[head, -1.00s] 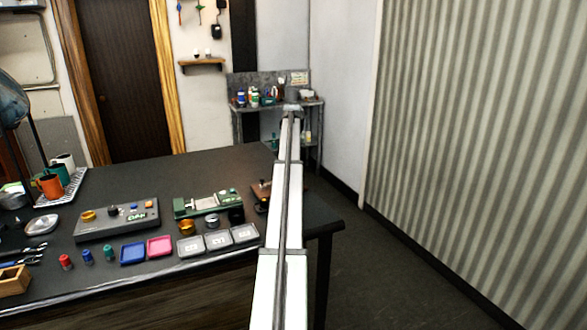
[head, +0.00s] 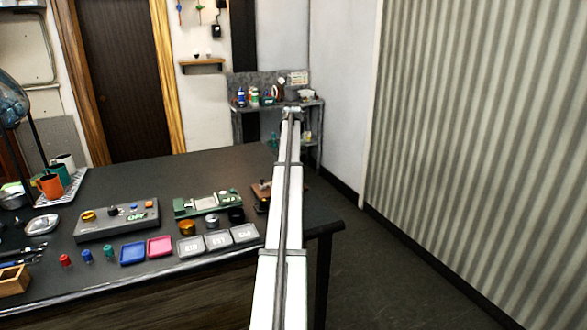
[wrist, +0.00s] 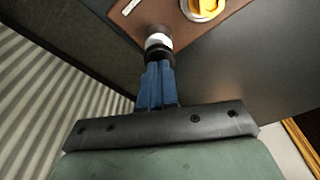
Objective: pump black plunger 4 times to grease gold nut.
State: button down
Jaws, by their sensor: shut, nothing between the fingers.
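In the wrist view my gripper (wrist: 157,70) has blue fingers held together, with nothing between them. Just beyond the fingertips is the black plunger (wrist: 158,31), with a white band around it. The fingertips overlap its near end in the picture; I cannot tell whether they touch it. The gold nut (wrist: 205,7) sits at the top edge of the wrist view, on a brown board (wrist: 185,22), cut off by the frame. In the head view the brown board (head: 262,192) is mostly hidden behind my arm, and my gripper is not visible there.
A green device (head: 208,204), a grey control box (head: 117,219) and several small trays (head: 133,253) stand on the dark table (head: 170,175) left of the board. The table's right edge is close to the board. A back shelf (head: 275,106) holds bottles.

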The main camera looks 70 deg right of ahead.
jog(key=shift+f, duration=0.95)
dwell(0.6)
jog(key=shift+r, duration=2.75)
notch_tip(320, 180, up, 6)
jog(key=shift+f, duration=4.35)
